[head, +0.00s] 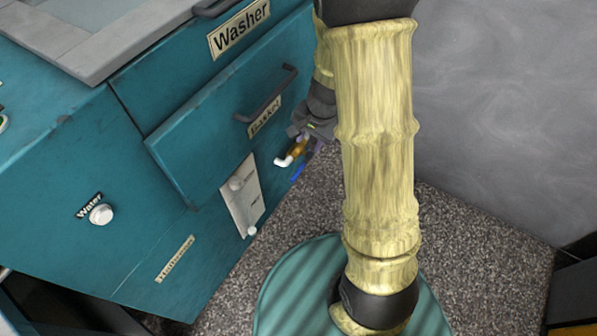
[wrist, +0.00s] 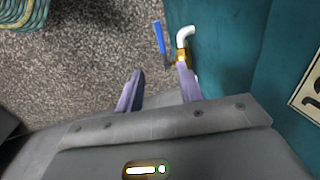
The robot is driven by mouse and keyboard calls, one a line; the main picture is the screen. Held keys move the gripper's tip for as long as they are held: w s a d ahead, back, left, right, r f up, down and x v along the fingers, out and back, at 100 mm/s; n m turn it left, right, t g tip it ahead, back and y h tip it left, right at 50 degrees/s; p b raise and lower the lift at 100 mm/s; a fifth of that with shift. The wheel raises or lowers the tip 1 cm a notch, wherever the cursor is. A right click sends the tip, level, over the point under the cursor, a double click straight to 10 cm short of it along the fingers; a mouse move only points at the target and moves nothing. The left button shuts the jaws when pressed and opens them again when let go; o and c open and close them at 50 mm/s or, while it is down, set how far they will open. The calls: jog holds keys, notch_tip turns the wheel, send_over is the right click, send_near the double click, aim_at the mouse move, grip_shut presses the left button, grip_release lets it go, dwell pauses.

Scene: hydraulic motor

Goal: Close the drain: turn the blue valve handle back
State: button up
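The blue valve handle (head: 298,171) is at the side of the teal washer, beside a brass fitting (head: 299,148) and a white spout (head: 286,161). In the wrist view the blue handle (wrist: 159,37) points away from me, roughly parallel to the washer's side, left of the white spout (wrist: 184,37). My gripper (wrist: 159,70) is open, its two purple-grey fingers apart and nothing seen between them. The handle's near end lies just beyond the fingertips, between them in the picture. The right fingertip overlaps the brass fitting; contact cannot be told. In the head view my gripper (head: 314,130) is partly hidden.
The washer (head: 180,120) has a drawer with a dark handle (head: 268,95), a switch plate (head: 243,195) and a white water knob (head: 101,214). Speckled floor (wrist: 90,50) lies open left of the valve. A grey wall (head: 500,110) stands at the right.

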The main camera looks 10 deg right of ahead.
aim_at(298, 172)
jog(key=f+b, duration=0.3)
jog(key=f, duration=0.2)
jog(key=w+a+f+b, duration=0.1)
jog(key=f+b, duration=0.2)
jog(key=f, duration=0.3)
jog(key=w+a+f+b, duration=0.1)
jog(key=f+b, duration=0.3)
jog(key=f, duration=0.2)
jog(key=shift+w+a+f, duration=0.1)
jog(key=shift+w+a, duration=0.1)
grip_shut()
